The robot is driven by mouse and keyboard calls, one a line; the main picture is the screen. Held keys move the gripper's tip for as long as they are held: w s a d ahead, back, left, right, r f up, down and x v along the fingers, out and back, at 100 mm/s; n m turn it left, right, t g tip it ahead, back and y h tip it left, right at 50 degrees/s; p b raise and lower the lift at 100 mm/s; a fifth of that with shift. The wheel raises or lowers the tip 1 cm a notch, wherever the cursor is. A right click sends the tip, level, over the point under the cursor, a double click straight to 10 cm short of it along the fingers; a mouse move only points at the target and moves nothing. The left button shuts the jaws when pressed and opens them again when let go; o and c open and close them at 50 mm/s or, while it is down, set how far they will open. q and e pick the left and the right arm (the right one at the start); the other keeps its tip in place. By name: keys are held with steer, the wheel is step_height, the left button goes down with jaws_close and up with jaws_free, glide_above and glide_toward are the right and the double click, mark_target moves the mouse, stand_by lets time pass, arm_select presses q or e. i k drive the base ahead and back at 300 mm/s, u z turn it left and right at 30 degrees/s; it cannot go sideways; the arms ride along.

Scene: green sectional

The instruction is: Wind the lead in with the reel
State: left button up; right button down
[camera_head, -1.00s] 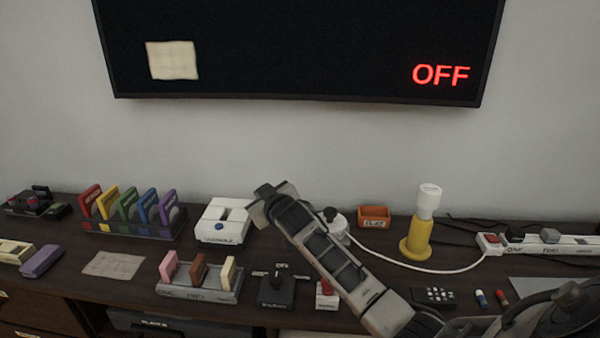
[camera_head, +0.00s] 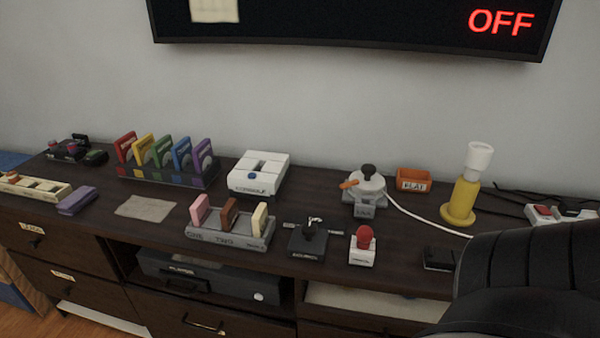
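The reel (camera_head: 366,188) is a small grey round device with a black knob on top, an orange piece at its left and a label on its front. It stands toward the back of the dark sideboard. The white lead (camera_head: 425,222) comes out of its right side and curves right across the top, in front of the yellow stand, until my dark arm hides it. Neither gripper shows. Part of my arm fills the lower right corner, and nothing of mine touches the reel in view.
An orange tray (camera_head: 413,180) is behind the reel and a yellow stand with a white top (camera_head: 465,188) is to its right. A red-knobbed box (camera_head: 363,247) and a black lever box (camera_head: 308,238) are in front. A white console (camera_head: 259,173) is left. Part of a power strip (camera_head: 543,215) shows right.

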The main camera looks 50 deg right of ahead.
mark_target(366, 181)
steer(key=u, duration=0.55)
steer(key=k, duration=0.9)
steer(key=z, duration=1.25)
steer(key=i, duration=0.2)
steer(key=z, duration=0.1)
